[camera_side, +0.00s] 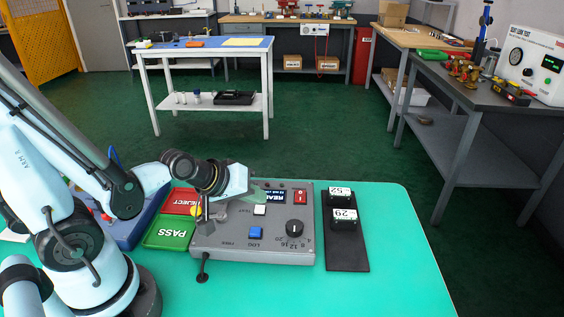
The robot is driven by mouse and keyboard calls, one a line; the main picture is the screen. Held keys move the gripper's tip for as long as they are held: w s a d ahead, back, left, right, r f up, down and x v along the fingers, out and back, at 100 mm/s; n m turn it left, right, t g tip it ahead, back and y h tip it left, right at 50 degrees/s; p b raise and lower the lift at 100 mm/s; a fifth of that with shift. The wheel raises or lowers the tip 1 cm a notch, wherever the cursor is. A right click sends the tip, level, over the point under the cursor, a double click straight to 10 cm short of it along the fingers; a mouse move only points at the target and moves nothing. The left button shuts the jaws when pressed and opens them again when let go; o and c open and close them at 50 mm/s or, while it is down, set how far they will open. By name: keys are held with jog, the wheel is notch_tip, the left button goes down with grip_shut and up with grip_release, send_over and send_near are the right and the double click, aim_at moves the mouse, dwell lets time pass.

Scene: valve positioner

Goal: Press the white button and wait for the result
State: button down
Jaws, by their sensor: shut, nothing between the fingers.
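The white button (260,210) is a small pale square on the top of a grey control box (275,251). The box stands on the green table. My gripper (250,200) is shut and empty, with its tip beside and just left of the white button. I cannot tell whether it touches the button or hovers above it. My arm hides the back left part of the box. A display (271,197) with partly readable text sits behind the button.
The box also bears a blue button (255,232), a black knob (294,228) and a red switch (300,197). Red REJECT (180,201) and green PASS (169,234) trays lie left. A dark rack (347,256) with two numbered blocks stands right. The table's front right is clear.

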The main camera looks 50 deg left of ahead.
aim_at(256, 210)
jog(key=shift+r, duration=0.3)
jog(key=shift+r, duration=2.4)
jog(key=s+m, duration=0.1)
jog(key=m, duration=0.1)
jog(key=s+d+r+m+g, duration=0.1)
jog(key=m, duration=0.2)
jog(key=s+r+m+g, duration=0.1)
jog(key=m, duration=0.2)
jog(key=shift+d+r, duration=0.2)
jog(key=shift+m, duration=0.3)
